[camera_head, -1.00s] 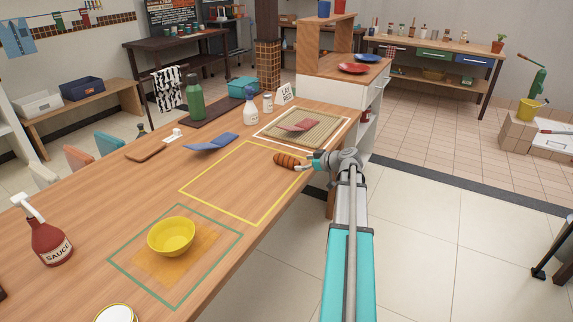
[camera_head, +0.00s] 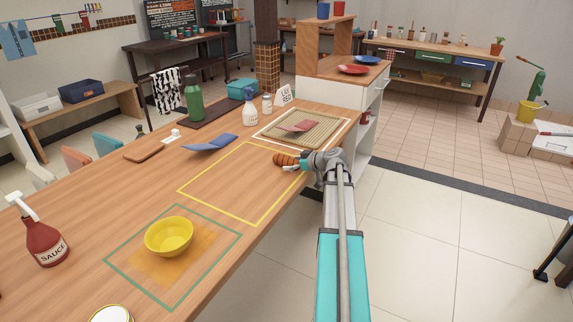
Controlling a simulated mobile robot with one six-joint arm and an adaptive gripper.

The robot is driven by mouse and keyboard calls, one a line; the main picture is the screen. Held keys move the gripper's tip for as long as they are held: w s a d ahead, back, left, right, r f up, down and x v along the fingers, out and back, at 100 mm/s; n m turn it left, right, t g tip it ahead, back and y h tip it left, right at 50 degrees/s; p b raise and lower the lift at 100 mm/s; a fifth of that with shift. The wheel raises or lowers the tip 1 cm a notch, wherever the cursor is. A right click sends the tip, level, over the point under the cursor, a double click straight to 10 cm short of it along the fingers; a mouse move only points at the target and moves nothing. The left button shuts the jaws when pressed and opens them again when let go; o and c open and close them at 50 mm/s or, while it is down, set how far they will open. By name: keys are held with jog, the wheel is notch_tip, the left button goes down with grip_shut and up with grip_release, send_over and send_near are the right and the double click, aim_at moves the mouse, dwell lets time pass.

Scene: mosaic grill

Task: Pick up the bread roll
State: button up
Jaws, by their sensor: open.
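The bread roll (camera_head: 285,159) is brown with darker stripes across it. It lies on the wooden table at the far right corner of the yellow outlined square, just in front of the woven mat. My gripper (camera_head: 303,161) is open at the right end of the roll, with its fingers close to or beside it. Part of the roll's right end is hidden by the gripper, and I cannot tell whether the fingers touch it.
A yellow bowl (camera_head: 169,236) stands in the green outlined square. A woven mat (camera_head: 328,113) with a reddish item (camera_head: 297,127) lies beyond the roll. A blue folded item (camera_head: 211,144) and a white bottle (camera_head: 250,111) are further left. The yellow square's middle is clear.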

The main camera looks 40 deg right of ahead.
aim_at(281, 156)
dwell(0.5)
jog(key=c, duration=1.2)
jog(key=shift+r, duration=0.2)
notch_tip(281, 156, up, 3)
jog(key=p, duration=0.3)
jog(key=shift+s+a+r+p, duration=0.35)
jog(key=shift+s+r+p, duration=1.3)
jog(key=shift+s, duration=0.65)
jog(key=shift+s+a+r+p, duration=0.35)
jog(key=shift+s+r+p, duration=1.3)
jog(key=shift+s, duration=0.65)
jog(key=shift+s+a+r+p, duration=0.35)
jog(key=shift+s+r+p, duration=1.3)
jog(key=shift+s, duration=0.65)
jog(key=shift+f, duration=0.15)
